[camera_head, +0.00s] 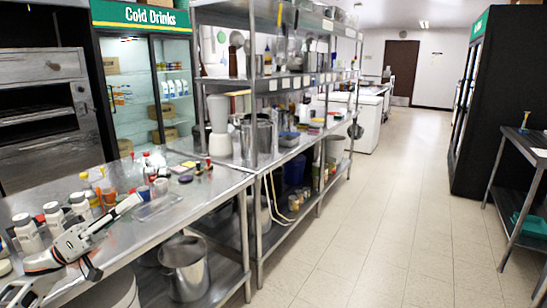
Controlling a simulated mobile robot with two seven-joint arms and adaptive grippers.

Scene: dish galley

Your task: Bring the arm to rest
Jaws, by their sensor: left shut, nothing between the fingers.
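My left arm, white with orange parts, comes in at the lower left over the steel counter (210,200). Its gripper (130,205) points up and to the right in the picture, above the counter's near part. The fingers look closed together with nothing held. Whether it touches anything on the counter is hard to tell. My right gripper is not in view.
White bottles (54,216) with dark and red caps stand close to the left arm. A steel pot (185,270) stands on the lower shelf. The tiled aisle (390,220) to the right is clear.

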